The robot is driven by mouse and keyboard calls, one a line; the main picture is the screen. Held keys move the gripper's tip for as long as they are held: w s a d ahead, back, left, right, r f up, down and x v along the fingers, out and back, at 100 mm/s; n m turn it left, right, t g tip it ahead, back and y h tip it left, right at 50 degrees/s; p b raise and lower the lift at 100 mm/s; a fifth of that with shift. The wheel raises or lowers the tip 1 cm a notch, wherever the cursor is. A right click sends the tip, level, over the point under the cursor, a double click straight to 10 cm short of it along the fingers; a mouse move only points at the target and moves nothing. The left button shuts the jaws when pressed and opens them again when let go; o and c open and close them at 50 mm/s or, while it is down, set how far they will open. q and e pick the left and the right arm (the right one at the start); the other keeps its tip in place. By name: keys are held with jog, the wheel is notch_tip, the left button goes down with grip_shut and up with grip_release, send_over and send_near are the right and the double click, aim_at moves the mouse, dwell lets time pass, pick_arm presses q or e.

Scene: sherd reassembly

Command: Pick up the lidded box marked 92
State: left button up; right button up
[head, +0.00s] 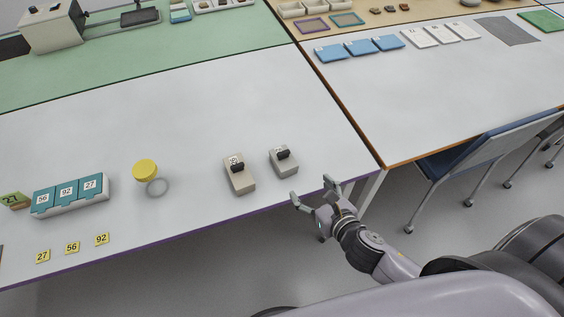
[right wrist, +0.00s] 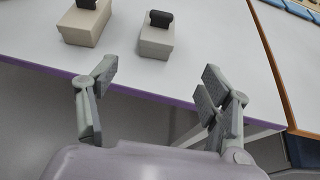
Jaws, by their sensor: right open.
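Two small grey lidded boxes with black handles stand near the table's front edge: a longer left one (head: 241,181) and a shorter right one (head: 284,166). Each has a white label, but I cannot read the marks surely. In the right wrist view the left box (right wrist: 84,27) and right box (right wrist: 157,39) stand beyond my fingers. My right gripper (head: 312,190) is open and empty, just off the table's front edge, to the right of and nearer than the right box. It also shows in the right wrist view (right wrist: 158,76). My left gripper is not in view.
A white holder with teal panels (head: 66,191) marked 56, 92 and 27 stands at left. Yellow tags (head: 72,248) marked 27, 56 and 92 lie before it. A yellow disc (head: 145,170) and a ring stand between. The table (head: 210,110) is clear behind the boxes.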

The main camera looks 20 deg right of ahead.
aim_at(286, 163)
jog(key=x, duration=0.7)
jog(key=p+x, duration=0.1)
jog(key=x, duration=0.3)
jog(key=shift+w+a+r, duration=0.1)
jog(key=shift+w+r, duration=0.05)
jog(key=shift+w, duration=0.3)
jog(key=shift+a+x, duration=0.15)
jog(key=shift+x, duration=1.2)
jog(key=shift+a+x, duration=0.1)
jog(key=shift+x, duration=1.25)
jog(key=shift+c, duration=0.4)
jog(key=c, duration=1.2)
